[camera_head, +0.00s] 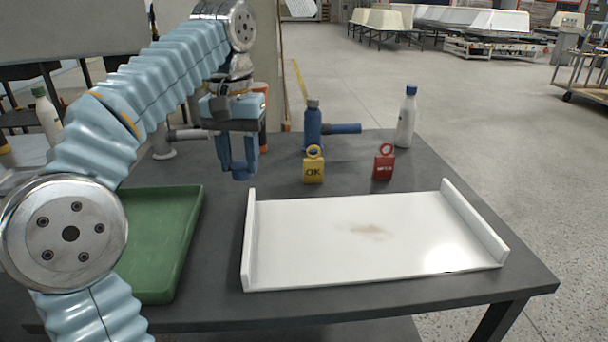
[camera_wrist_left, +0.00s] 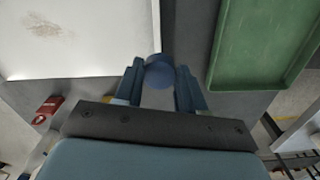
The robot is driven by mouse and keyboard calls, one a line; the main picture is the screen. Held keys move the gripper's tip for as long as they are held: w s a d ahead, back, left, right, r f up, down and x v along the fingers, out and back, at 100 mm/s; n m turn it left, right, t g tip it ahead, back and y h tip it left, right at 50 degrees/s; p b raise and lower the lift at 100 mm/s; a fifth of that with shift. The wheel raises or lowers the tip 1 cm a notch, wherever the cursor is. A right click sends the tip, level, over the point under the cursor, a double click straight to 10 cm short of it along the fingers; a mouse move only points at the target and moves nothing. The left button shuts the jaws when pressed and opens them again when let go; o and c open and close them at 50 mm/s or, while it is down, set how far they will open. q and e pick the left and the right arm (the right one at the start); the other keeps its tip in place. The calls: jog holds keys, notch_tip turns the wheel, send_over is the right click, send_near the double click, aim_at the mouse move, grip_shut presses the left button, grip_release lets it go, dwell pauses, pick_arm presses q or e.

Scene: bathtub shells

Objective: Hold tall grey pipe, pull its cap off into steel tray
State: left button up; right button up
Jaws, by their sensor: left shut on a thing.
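My left gripper (camera_head: 238,165) is above the dark table, its fingers pointing down. It is shut on a small round blue piece, which shows between the fingertips in the left wrist view (camera_wrist_left: 159,73); it may be a cap. A grey pipe (camera_head: 163,145) with a sideways branch stands behind and left of the gripper, partly hidden by my arm. A blue pipe (camera_head: 312,128) with a grey top and a sideways blue branch stands to the right of the gripper, apart from it. I see no steel tray. My right gripper is not in view.
A green tray (camera_head: 190,235) lies at the left, partly behind my arm. A white panel (camera_head: 310,255) with raised sides and a brown stain covers the front right. A yellow OK tag (camera_head: 313,170), a red tag (camera_head: 383,166) and a white bottle (camera_head: 405,122) stand behind it.

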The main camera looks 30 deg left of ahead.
pick_arm(q)
jog(key=w+f, duration=0.3)
jog(key=w, duration=0.1)
jog(key=w+f+p, duration=0.1)
jog(key=w+f, duration=0.1)
jog(key=w, duration=0.2)
jog(key=w+f, duration=0.3)
jog(key=w, duration=0.2)
jog(key=shift+a+f, duration=0.25)
jog(key=shift+f, duration=0.1)
jog(key=shift+w+f, duration=0.2)
jog(key=shift+w, duration=0.05)
jog(key=shift+w+f, duration=0.15)
jog(key=shift+f, duration=0.8)
jog(key=shift+w+f, duration=0.15)
jog(key=shift+f, duration=0.8)
jog(key=o, duration=1.2)
jog(key=shift+f, duration=0.1)
jog(key=shift+c, duration=0.2)
